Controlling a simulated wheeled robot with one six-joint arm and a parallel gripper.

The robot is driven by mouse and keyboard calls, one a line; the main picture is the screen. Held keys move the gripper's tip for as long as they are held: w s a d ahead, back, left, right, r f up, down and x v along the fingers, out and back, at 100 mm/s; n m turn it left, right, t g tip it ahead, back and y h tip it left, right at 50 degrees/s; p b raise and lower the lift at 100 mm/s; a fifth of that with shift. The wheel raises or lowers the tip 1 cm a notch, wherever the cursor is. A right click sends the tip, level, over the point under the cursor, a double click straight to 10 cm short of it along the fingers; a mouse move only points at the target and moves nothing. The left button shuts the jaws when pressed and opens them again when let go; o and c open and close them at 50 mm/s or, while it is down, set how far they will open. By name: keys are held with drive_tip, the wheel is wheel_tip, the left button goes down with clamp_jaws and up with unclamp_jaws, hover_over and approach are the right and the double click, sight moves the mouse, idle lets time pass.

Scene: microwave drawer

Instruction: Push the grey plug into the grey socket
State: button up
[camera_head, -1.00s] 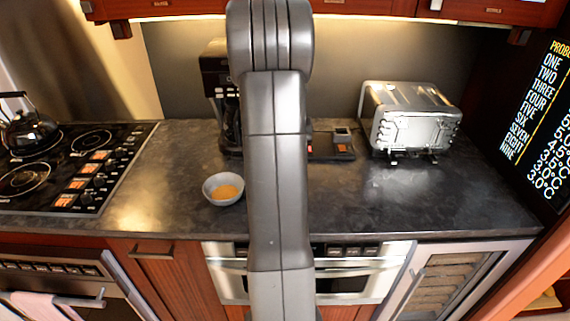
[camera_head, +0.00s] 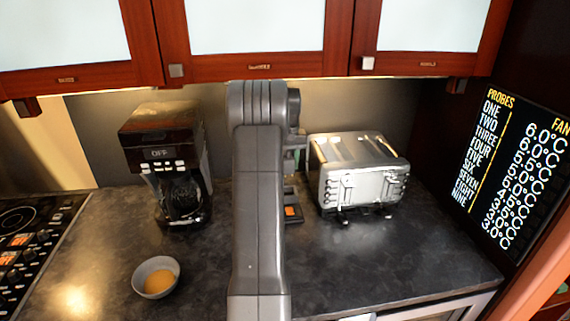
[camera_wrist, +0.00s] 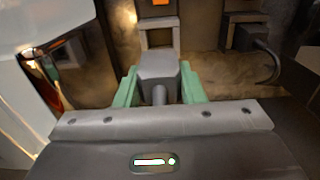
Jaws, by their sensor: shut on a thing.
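My gripper (camera_wrist: 158,78) has pale green fingers. They are shut on the grey plug (camera_wrist: 156,66), a blocky grey piece with a cord end toward the wrist. A grey square-framed socket (camera_wrist: 158,22) stands just beyond the plug in the wrist view, with an orange patch (camera_wrist: 160,2) above its opening. The plug overlaps the lower edge of the frame in this view; I cannot tell whether it touches or enters it.
A second dark plug with a curved cable (camera_wrist: 258,58) sits to the right in the wrist view. In the head view a silver toaster (camera_head: 360,178) stands right of my arm, a coffee maker (camera_head: 165,150) left. A bowl (camera_head: 155,278) is front left. Cabinets (camera_head: 260,40) hang above.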

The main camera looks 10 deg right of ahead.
drive_tip(key=shift+p, duration=0.3)
drive_tip(key=shift+f+b, duration=1.45)
drive_tip(key=shift+f, duration=1.45)
drive_tip(key=shift+p, duration=0.6)
drive_tip(key=shift+f+b, duration=0.9)
drive_tip(key=shift+f, duration=0.9)
drive_tip(key=o, duration=1.1)
drive_tip(key=shift+c, duration=0.2)
drive_tip(key=shift+r, duration=0.1)
wheel_tip(320, 180, up, 14)
drive_tip(key=shift+f+b, duration=0.15)
drive_tip(key=shift+b, duration=0.6)
